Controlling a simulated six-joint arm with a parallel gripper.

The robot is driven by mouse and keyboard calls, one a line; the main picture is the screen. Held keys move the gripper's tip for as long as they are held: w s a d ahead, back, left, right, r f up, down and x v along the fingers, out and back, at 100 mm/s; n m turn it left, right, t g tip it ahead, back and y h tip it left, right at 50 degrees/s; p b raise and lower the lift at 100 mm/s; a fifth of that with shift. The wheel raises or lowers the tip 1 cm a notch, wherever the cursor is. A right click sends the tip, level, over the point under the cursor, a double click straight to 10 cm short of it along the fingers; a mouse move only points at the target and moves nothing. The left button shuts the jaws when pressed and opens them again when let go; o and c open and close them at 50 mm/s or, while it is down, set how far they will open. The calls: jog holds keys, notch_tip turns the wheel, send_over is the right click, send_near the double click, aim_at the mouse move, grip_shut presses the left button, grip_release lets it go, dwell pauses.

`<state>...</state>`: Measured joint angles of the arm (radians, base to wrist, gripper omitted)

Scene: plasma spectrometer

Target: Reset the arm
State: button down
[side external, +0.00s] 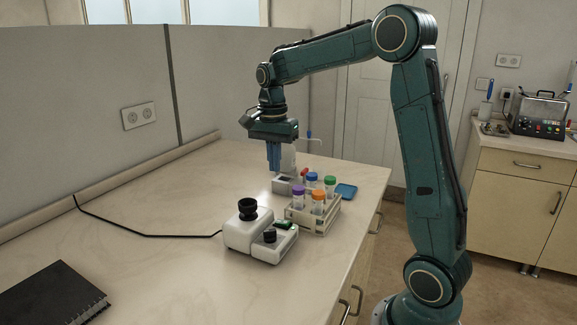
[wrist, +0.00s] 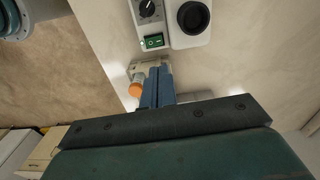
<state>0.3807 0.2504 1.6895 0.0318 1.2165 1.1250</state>
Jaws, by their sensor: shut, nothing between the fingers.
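My gripper (side external: 274,168) hangs from the raised arm with its blue fingers pointing down above the back part of the table. The fingers are together with nothing between them. In the wrist view the gripper (wrist: 157,70) also shows closed, its fingers overlapping the view of the rack. The rack's contents are partly hidden there, with an orange cap (wrist: 135,89) showing beside the fingers. The gripper appears apart from the objects below.
The white spectrometer (side external: 250,232) has a dark round port, a black knob and a green switch (wrist: 154,41). A blue dish (side external: 346,191) and a black notebook (side external: 52,293) lie on the table (side external: 160,205). The table's left middle is mostly clear.

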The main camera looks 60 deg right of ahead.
jog(key=s+a+r+n+t, duration=0.3)
jog(key=s+a+r+n, duration=0.2)
jog(key=s+a+n, duration=0.45)
jog(key=s+a+f+n+t, duration=0.2)
jog(key=s+a+n, duration=0.4)
jog(key=s, duration=0.5)
jog(key=shift+s+a+f+n+t, duration=0.2)
jog(key=shift+f+n+t, duration=0.2)
jog(key=shift+n, duration=0.65)
jog(key=shift+w, duration=0.1)
jog(key=w+d+r+m+g, duration=0.35)
jog(key=w+d+m, duration=0.45)
jog(key=w, duration=0.4)
jog(key=w+d+f+m+g, duration=0.4)
jog(key=w+d+f+m, duration=0.2)
jog(key=w+d+m, duration=0.2)
jog(key=shift+w+d+f+m, duration=0.15)
jog(key=shift+w+m, duration=0.25)
jog(key=shift+m, duration=0.6)
